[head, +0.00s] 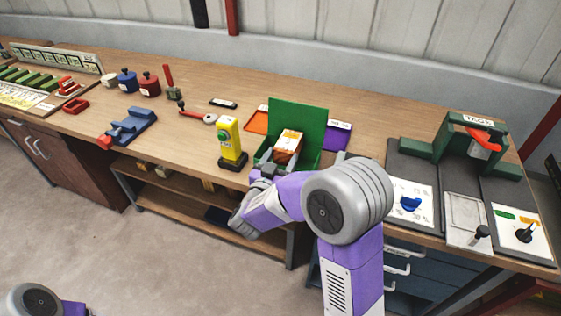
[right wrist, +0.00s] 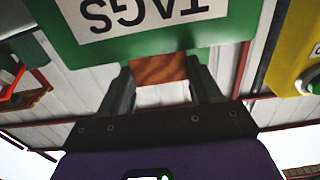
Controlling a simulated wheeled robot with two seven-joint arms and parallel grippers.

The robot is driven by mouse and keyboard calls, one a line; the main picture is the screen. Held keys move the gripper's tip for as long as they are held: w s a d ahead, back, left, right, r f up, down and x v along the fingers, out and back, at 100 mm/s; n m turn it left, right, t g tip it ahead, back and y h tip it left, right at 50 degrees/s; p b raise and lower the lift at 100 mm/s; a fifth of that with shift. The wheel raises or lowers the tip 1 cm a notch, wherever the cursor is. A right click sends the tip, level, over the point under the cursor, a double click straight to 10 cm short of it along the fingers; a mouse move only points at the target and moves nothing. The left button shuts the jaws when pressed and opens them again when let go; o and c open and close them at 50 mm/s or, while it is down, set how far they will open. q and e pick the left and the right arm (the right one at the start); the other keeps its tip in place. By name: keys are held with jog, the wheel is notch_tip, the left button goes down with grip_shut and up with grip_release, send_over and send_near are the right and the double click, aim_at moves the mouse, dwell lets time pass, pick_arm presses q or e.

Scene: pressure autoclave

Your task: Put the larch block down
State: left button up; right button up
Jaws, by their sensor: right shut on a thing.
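The larch block (head: 288,142) is orange-brown with a pale patch on top. It is at the open green box (head: 311,158), in front of its raised lid. My right gripper (head: 283,157) is shut on it. In the right wrist view the block (right wrist: 158,70) shows between the two dark fingers of the right gripper (right wrist: 160,80). A green panel with an upside-down TAGS label (right wrist: 145,20) fills the top of that view. I cannot tell whether the block touches the box floor. My left gripper is out of view.
A yellow post with a green button (head: 229,138) stands close to the left of the box. A green press (head: 470,135) is at the right.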

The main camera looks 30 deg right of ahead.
jog(key=shift+r, duration=0.15)
jog(key=shift+f+b, duration=0.35)
jog(key=shift+f, duration=0.3)
jog(key=o, duration=1.2)
